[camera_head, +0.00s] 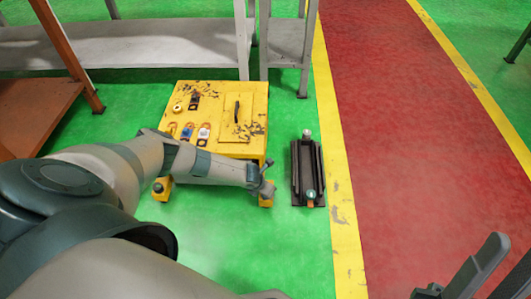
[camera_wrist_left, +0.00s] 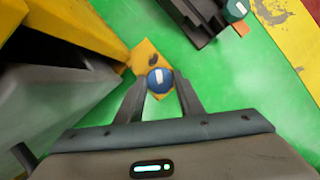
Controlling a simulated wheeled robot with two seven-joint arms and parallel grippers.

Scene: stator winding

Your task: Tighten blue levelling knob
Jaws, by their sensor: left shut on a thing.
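The blue levelling knob (camera_wrist_left: 160,80), round with a white mark on top, sits over a yellow foot plate (camera_wrist_left: 148,54) in the left wrist view. My left gripper (camera_wrist_left: 161,92) has one finger on each side of the knob and is shut on it. In the head view my left gripper (camera_head: 266,188) is at the front right corner foot (camera_head: 266,202) of the yellow machine box (camera_head: 222,103). The knob is mostly hidden there by the fingers. My right gripper (camera_head: 455,279) shows partly at the bottom right, its fingers apart, with nothing seen between them.
A dark rail-like device (camera_head: 306,172) with a teal-topped knob lies on the green floor just right of the box. Grey shelving (camera_head: 150,45) stands behind, an orange-brown rack (camera_head: 38,110) at the left. A yellow line (camera_head: 335,150) borders the red walkway (camera_head: 410,130). Green floor in front is open.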

